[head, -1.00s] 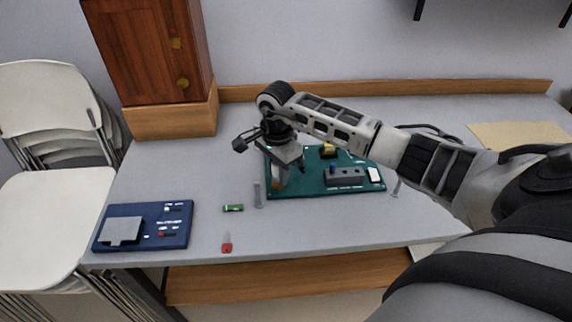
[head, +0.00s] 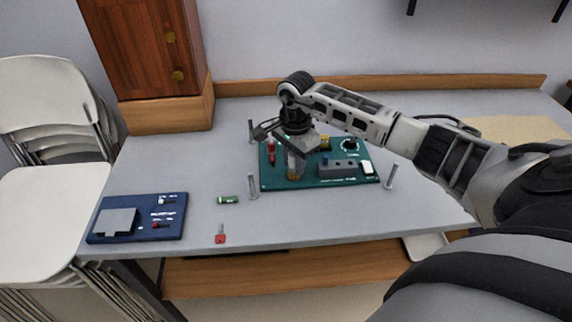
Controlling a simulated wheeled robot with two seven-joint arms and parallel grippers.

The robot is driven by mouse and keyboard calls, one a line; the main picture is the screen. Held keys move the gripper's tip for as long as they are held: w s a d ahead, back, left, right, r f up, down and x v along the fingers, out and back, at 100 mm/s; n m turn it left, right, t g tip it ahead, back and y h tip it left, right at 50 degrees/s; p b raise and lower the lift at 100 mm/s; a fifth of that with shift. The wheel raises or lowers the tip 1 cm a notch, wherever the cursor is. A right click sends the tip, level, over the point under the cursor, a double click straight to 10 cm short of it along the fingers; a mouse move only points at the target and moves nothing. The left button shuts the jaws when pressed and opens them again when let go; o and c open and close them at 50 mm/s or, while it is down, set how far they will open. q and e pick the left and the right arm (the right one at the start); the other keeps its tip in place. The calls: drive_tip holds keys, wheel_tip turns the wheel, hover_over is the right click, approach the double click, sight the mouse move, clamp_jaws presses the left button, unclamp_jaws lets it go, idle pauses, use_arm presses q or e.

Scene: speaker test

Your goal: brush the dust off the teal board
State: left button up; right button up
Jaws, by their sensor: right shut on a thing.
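The teal board (head: 274,182) lies flat on the grey table, carrying a dark grey block (head: 338,169), a black round part (head: 349,145), a red part (head: 271,152) and a white piece (head: 367,167). My right gripper (head: 297,158) is over the left-middle part of the board, pointing down. It is shut on a brush, whose tan lower part (head: 295,173) shows under the fingers, close to the board. I cannot tell whether the bristles touch it. Dust is too fine to make out. My left gripper is not in view.
Upright metal posts (head: 253,187) stand around the board, one at its right (head: 390,177). A blue board (head: 112,222), a small green part (head: 228,199) and a red-ended item (head: 220,237) lie to the left. A wooden cabinet (head: 140,50) stands at the back left.

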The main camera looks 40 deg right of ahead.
drive_tip(key=shift+s+d, duration=0.25)
drive_tip(key=shift+d, duration=0.2)
wheel_tip(320, 180, up, 2)
drive_tip(key=shift+s+d+r+p, duration=0.15)
drive_tip(key=shift+r+p, duration=0.1)
drive_tip(key=shift+p, duration=0.35)
drive_tip(key=shift+r+p, duration=0.5)
drive_tip(key=shift+r, duration=0.1)
drive_tip(key=shift+r+p, duration=0.5)
drive_tip(key=shift+r, duration=0.3)
wheel_tip(320, 180, up, 2)
drive_tip(key=shift+r+p, duration=0.1)
drive_tip(key=shift+p, duration=0.65)
drive_tip(key=shift+r, duration=0.2)
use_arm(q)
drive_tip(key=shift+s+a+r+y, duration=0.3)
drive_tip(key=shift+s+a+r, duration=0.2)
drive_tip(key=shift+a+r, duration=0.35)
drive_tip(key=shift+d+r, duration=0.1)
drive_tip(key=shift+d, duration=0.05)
